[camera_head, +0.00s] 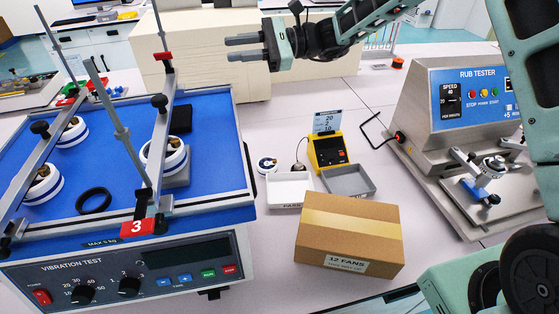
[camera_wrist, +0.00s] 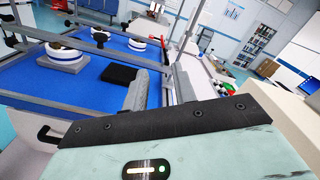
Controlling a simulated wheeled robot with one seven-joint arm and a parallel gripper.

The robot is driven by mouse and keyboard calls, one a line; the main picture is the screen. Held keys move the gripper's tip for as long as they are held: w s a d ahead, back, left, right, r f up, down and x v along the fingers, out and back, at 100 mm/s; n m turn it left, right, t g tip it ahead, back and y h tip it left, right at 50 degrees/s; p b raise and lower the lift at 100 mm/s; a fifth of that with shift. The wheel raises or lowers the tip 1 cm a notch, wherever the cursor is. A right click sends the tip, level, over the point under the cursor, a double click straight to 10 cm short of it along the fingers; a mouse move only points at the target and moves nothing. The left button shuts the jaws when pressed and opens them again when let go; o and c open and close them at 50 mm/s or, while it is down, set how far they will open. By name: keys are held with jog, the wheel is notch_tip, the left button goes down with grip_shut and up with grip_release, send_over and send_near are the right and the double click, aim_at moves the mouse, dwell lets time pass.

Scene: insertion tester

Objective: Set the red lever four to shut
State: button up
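The vibration tester (camera_head: 120,262) stands at the left with a blue bed. A red lever block marked 3 (camera_head: 137,227) sits at its near right corner, with a grey rod rising from it. Another red block (camera_head: 163,56) sits at the far end of the right rail, with a rod rising above it; its number cannot be read. No lever marked 4 is legible. My gripper (camera_head: 244,48) is in the air right of the far red block, fingers pointing left. In the wrist view the fingers (camera_wrist: 160,90) are apart with nothing between them; the gripper is open.
Clamp rails with black knobs cross the bed above white round parts (camera_head: 162,155) and a black ring (camera_head: 94,200). The rub tester (camera_head: 465,110) is further right.

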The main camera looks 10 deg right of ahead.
jog(key=s+a+f+n+g+h, duration=0.1)
jog(key=s, duration=0.3)
jog(key=s+a+f+n+g+h, duration=0.1)
jog(key=s+n+h, duration=0.1)
jog(key=s, duration=0.2)
jog(key=s+a+f+n+g+h, duration=0.1)
jog(key=s+n+h, duration=0.1)
jog(key=s, duration=0.2)
jog(key=shift+s+g, duration=0.3)
jog(key=shift+s, duration=0.1)
jog(key=s+d+f+n+h, duration=0.2)
jog(key=s+n+h, duration=0.1)
jog(key=s, duration=0.4)
jog(key=s+d+f+n+h, duration=0.2)
jog(key=s+d+n+h, duration=0.1)
jog(key=s, duration=0.3)
jog(key=shift+s+d+f+h, duration=0.2)
jog(key=shift+s+d+h, duration=0.15)
jog(key=shift+h, duration=0.45)
jog(key=shift+a, duration=0.1)
